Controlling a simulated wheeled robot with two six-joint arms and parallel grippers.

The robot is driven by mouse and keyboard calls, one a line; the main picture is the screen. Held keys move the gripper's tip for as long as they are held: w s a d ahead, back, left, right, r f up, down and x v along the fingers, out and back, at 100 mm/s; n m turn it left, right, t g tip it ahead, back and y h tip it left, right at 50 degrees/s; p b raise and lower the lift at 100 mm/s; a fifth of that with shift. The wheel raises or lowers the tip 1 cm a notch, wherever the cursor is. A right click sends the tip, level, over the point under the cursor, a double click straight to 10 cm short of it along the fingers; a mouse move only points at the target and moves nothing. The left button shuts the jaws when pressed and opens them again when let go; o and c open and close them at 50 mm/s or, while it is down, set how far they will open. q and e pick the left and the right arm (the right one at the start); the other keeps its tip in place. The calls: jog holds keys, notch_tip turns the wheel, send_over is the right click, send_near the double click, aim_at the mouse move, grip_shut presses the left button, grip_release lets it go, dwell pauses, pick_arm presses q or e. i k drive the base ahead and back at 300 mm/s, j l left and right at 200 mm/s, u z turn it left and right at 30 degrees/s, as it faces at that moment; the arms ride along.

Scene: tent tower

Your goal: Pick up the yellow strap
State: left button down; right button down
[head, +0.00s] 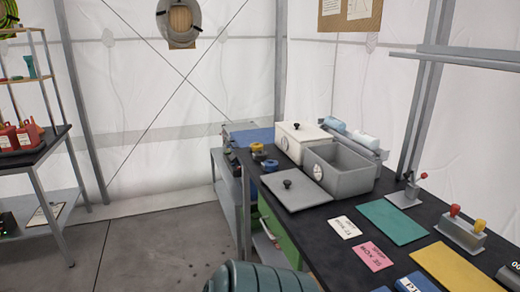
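I cannot clearly make out a yellow strap. A yellow-green coiled item (8,12) is cut off at the top left edge, above the shelf rack; I cannot tell whether it is a strap. Neither of my grippers is in view.
The black table (314,222) at right holds a grey open bin (352,182), a white lidded box (300,135), a grey lid (296,189) and coloured mats. A teal ribbed object (260,277) stands at the bottom. The floor (150,240) at left is clear.

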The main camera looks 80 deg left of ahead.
aim_at(252, 147)
jog(key=u, duration=2.8)
jog(key=z, duration=0.3)
jog(key=i+j+z, duration=0.2)
jog(key=z, duration=0.15)
jog(key=i+j+z, duration=0.2)
jog(key=z, duration=0.15)
jog(key=i+j+z, duration=0.1)
jog(key=j+z, duration=0.25)
